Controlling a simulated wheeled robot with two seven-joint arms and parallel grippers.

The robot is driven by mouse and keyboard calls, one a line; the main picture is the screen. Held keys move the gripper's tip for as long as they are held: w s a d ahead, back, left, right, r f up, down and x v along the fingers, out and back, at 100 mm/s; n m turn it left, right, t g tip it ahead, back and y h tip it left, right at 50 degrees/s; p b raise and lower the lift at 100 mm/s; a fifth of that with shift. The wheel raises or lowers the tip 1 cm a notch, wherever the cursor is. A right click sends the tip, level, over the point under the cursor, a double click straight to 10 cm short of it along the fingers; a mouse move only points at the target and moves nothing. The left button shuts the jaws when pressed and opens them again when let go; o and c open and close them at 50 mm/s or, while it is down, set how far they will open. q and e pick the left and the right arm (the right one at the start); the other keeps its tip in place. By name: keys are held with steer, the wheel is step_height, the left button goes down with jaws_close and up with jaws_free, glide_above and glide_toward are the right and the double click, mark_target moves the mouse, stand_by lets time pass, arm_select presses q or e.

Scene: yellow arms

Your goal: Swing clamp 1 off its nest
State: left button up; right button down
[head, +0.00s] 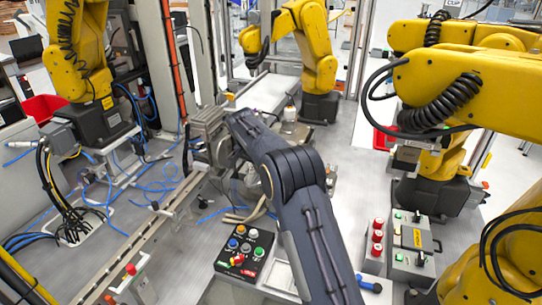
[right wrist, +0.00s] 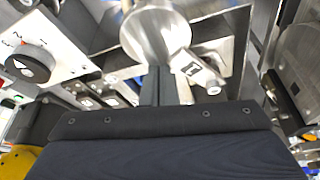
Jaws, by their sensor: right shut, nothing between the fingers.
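In the right wrist view, a metal arm with a small label that seems to read 1, likely clamp 1 (right wrist: 207,78), lies just beyond the fingers. A round metal cylinder end (right wrist: 150,38) sits beside it. My right gripper (right wrist: 164,72) is shut and empty, its dark fingers close below the cylinder and left of the label. I cannot tell whether they touch. In the head view, my dark right arm reaches up to a grey metal fixture (head: 209,125) and hides the fingers and most of the clamp. The nest cannot be made out. My left gripper is not in view.
A numbered dial (right wrist: 28,62) is at the left of the wrist view. A control box with coloured buttons (head: 243,250) stands left of my forearm. Yellow robot arms (head: 450,80) stand around the cell. Blue cables (head: 130,190) lie on the left floor.

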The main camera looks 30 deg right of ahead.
steer(key=shift+w+a, duration=0.1)
steer(key=shift+a, duration=0.7)
steer(key=shift+w+a+p, duration=0.25)
steer(key=shift+a, duration=0.2)
steer(key=shift+w+a+p, duration=0.2)
steer(key=shift+a+p, duration=0.05)
steer(key=shift+a, duration=0.2)
steer(key=shift+a+f, duration=0.1)
steer(key=shift+a, duration=0.05)
steer(key=shift+s+d, duration=0.1)
steer(key=shift+d, duration=0.3)
steer(key=d, duration=0.3)
step_height(320, 180, up, 10)
glide_above(252, 173)
steer(key=shift+a+b, duration=0.25)
steer(key=shift+b, duration=0.15)
steer(key=shift+f, duration=0.1)
